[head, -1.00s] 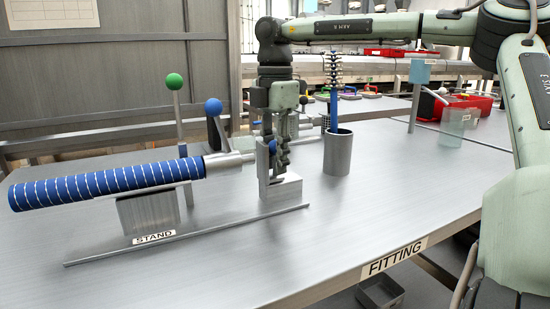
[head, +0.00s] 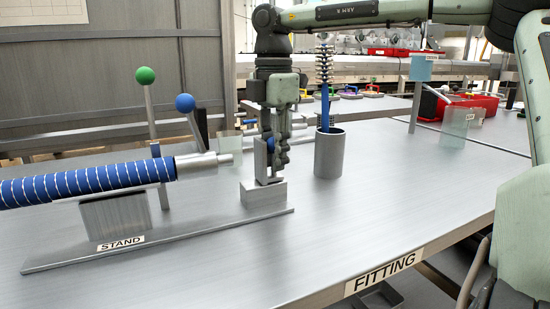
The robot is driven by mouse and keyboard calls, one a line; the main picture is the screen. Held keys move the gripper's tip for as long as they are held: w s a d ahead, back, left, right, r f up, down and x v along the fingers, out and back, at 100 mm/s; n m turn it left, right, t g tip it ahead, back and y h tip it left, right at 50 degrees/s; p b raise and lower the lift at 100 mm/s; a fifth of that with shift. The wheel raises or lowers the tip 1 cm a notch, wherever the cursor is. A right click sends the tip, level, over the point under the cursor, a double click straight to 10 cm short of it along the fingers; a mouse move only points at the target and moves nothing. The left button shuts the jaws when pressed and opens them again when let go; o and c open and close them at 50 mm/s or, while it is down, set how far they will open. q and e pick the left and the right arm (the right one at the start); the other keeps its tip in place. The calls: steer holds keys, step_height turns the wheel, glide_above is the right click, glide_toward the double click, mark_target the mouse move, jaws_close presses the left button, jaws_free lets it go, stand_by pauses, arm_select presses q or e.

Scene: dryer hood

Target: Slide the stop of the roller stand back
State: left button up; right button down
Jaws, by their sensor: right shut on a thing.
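The roller stand has a long grey base (head: 160,248) labelled STAND. Its stop is a grey block (head: 264,194) with an upright plate, at the right end of the base. My right gripper (head: 277,168) points down and is shut on the stop at its upright part, where a bit of blue shows between the fingers. A blue, white-striped roller (head: 85,180) lies on the stand's support. Its grey shaft end (head: 226,159) faces the stop, with a small gap between them. The fingers hide part of the stop. My left gripper is not in view.
Levers with a green ball (head: 146,75) and a blue ball (head: 185,103) rise behind the roller. A grey cup (head: 329,154) holding a blue-handled brush stands right of the stop.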

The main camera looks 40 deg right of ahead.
steer(key=shift+s+d+r, duration=0.1)
steer(key=shift+s+d, duration=0.1)
steer(key=shift+d, duration=0.7)
steer(key=c, duration=1.2)
jaws_free()
steer(key=shift+s+d, duration=0.1)
step_height(320, 180, up, 12)
